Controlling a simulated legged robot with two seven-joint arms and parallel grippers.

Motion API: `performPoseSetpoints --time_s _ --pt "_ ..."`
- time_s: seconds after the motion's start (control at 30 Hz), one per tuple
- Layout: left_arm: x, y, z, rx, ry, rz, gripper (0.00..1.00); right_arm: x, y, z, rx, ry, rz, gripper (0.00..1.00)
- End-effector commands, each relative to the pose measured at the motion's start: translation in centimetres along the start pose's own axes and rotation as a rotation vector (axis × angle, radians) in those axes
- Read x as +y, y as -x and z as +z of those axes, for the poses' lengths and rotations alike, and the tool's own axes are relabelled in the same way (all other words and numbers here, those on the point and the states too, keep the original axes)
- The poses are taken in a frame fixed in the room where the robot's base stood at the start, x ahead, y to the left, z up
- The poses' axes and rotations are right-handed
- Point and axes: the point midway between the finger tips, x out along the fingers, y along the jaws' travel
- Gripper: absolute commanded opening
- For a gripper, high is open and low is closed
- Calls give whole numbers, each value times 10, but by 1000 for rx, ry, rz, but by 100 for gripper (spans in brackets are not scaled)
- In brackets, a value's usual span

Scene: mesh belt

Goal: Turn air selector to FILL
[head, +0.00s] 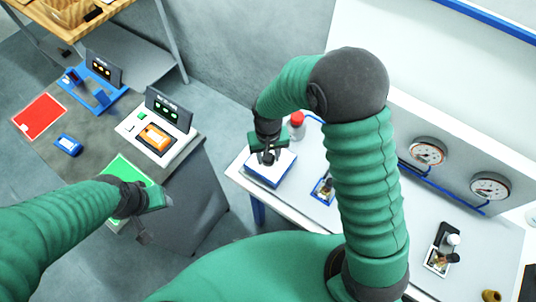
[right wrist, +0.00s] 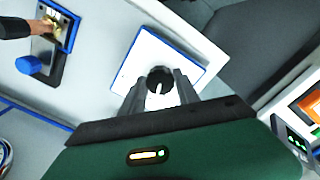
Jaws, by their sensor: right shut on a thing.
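The air selector is a round black knob (right wrist: 160,79) with a white pointer mark, on a white box with blue edges (right wrist: 192,62). In the head view this box (head: 283,170) stands on the left end of the white bench. My right gripper (right wrist: 158,98) has its fingers on both sides of the knob and is shut on it; it also shows in the head view (head: 268,156). No FILL label is readable, so the setting cannot be told. My left gripper (head: 155,210) hangs at the left table's edge, by a green mat (head: 125,171); its fingers are unclear.
A red-capped bottle (head: 297,119) stands just behind the box. A small blue-framed unit (head: 323,188) lies to its right. Two gauges (head: 428,152) (head: 490,186) sit on the back panel. The left table holds an orange-screened device (head: 155,139) and a red mat (head: 39,117).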

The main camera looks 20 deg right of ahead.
Motion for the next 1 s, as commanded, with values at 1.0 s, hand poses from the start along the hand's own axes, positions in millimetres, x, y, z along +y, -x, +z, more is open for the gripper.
performPoseSetpoints --time_s 1.0 --pt "0 24 -6 0 0 0 48 0 3 -4 12 753 2 0"
